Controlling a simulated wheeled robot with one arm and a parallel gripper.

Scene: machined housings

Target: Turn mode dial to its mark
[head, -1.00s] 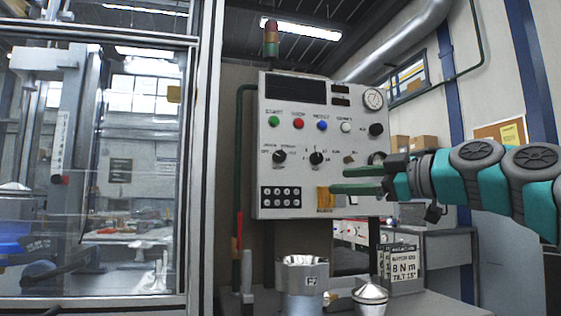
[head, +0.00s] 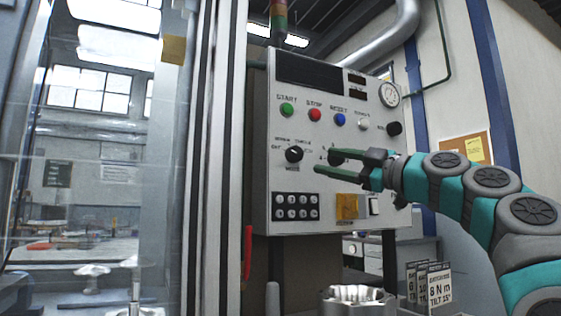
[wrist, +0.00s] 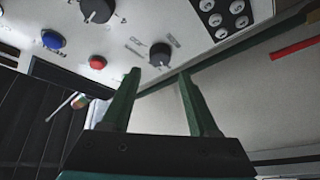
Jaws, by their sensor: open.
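The grey control panel (head: 330,215) carries two black rotary dials in its middle row. The left dial (head: 294,154) shows a light pointer line; the lettering around it is too small to read surely. The right dial (head: 338,157) is partly covered by my gripper (head: 322,162). I cannot tell from the lettering which one is the mode dial. My gripper is open and empty in front of the panel, right of the left dial. In the wrist view, the left dial (wrist: 160,54) lies beyond and between the fingertips (wrist: 158,73), apart from them. The other dial (wrist: 97,10) is at the top.
Green (head: 287,110), red (head: 315,115), blue (head: 340,119) and white buttons sit above the dials. A keypad (head: 296,206) and a yellow plate (head: 347,207) are below. A glazed enclosure (head: 120,170) stands left. A metal housing (head: 357,297) and small cards (head: 435,288) are below.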

